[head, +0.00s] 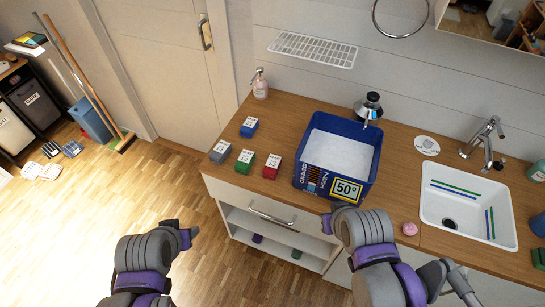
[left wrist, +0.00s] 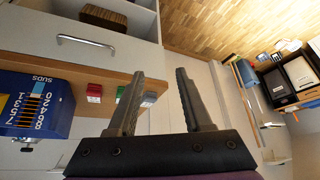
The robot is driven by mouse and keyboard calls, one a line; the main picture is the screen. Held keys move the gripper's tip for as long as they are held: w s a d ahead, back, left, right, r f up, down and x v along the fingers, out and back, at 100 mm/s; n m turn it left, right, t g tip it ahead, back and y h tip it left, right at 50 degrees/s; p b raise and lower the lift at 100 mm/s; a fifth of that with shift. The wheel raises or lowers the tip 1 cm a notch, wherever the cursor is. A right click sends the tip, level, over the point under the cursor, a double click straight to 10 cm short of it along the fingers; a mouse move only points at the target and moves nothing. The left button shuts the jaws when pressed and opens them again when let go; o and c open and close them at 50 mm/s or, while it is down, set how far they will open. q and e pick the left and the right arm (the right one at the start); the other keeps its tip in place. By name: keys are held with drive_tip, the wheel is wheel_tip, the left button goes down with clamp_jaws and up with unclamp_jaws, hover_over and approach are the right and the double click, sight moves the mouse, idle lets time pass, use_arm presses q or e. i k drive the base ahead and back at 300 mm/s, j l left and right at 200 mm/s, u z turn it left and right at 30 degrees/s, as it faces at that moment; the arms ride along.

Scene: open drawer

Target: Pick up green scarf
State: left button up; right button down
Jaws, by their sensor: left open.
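A small green block-like bundle with a white label (head: 245,161) sits on the wooden counter, between a grey one and a red one. It looks like the green scarf, folded, but its cloth is too small to make out. My left gripper (head: 187,236) is open and empty, in front of the cabinet and to the lower left of the bundle, well apart from it. In the left wrist view its two fingers (left wrist: 158,85) are spread, with the counter edge beyond. My right gripper (head: 331,222) is near the cabinet front below the blue box; its fingers are unclear.
Grey (head: 220,151), blue (head: 249,127) and red (head: 271,166) bundles sit around the green one. A blue box (head: 311,139) stands to their right, then a sink (head: 437,209). A handle (head: 272,215) and an open shelf are below.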

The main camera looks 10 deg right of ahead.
sight(243, 165)
drive_tip(key=i+j+z, duration=0.25)
drive_tip(key=z, duration=0.2)
drive_tip(key=i+j+z, duration=0.2)
drive_tip(key=j+z, duration=0.25)
drive_tip(key=l, duration=0.1)
